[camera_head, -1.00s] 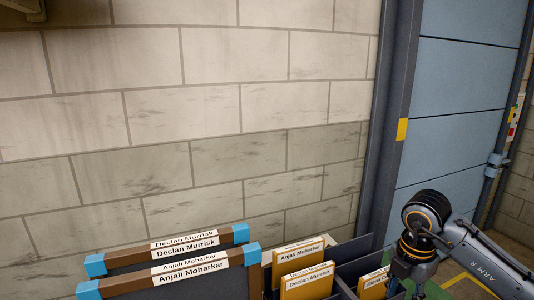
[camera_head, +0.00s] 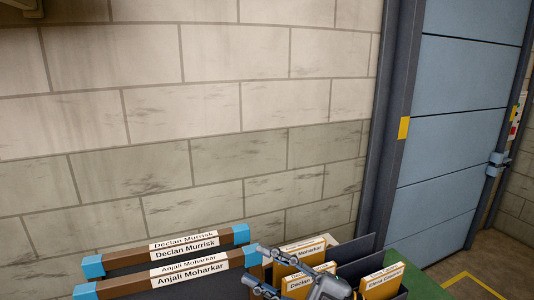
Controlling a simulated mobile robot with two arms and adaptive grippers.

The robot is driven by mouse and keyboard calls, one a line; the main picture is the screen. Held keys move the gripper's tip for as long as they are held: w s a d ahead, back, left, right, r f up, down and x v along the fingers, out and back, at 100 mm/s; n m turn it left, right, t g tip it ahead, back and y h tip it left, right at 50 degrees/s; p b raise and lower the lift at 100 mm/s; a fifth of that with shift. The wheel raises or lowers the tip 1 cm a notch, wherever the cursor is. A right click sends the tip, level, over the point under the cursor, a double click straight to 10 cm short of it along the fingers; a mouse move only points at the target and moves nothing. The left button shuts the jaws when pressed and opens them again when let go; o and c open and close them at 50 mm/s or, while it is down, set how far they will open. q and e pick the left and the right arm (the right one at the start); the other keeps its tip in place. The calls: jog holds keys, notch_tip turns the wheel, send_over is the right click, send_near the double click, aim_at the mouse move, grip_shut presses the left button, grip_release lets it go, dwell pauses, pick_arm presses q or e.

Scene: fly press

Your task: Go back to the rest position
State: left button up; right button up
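My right gripper (camera_head: 256,265) is low in the middle of the head view, over the left part of the group of yellow-edged labelled boxes. Its two fingers point left and stand apart, with nothing visible between them. It partly covers a box (camera_head: 299,286) labelled with a name beginning "Declan". I cannot tell whether it touches the box. My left gripper and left arm are not in view.
Two brown bars with blue ends and name labels, Declan Murrisk (camera_head: 130,257) and Anjali Moharkar (camera_head: 121,285), stand at the lower left. Other labelled boxes (camera_head: 381,284) sit in dark dividers at right. A block wall and blue door (camera_head: 450,120) lie behind.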

jog(key=w+d+f+m+t+h, duration=0.1)
jog(key=w+d+m+t+h, duration=0.4)
jog(key=d+m+t+h, duration=0.75)
jog(key=s+d+f+m+g+h, duration=0.35)
jog(key=f+m, duration=0.25)
jog(key=f, duration=0.4)
jog(key=s+d+f+m+g+h, duration=0.25)
jog(key=d+f+m+h, duration=0.25)
jog(key=f, duration=0.5)
jog(key=s+f+g+y, duration=0.1)
jog(key=s+f+g, duration=0.45)
jog(key=s, duration=0.35)
jog(key=s+f+g, duration=0.5)
jog(key=s+f, duration=0.2)
jog(key=s, duration=0.3)
notch_tip(320, 180, down, 31)
jog(key=s+g+b, duration=0.1)
jog(key=s+b, duration=0.2)
jog(key=s+d+f+g+b, duration=0.1)
jog(key=s+d+f+b, duration=0.1)
jog(key=s+f, duration=1.3)
jog(key=shift+s+d+f+n, duration=0.3)
jog(key=shift+d+f+n, duration=0.15)
jog(key=shift+f, duration=0.35)
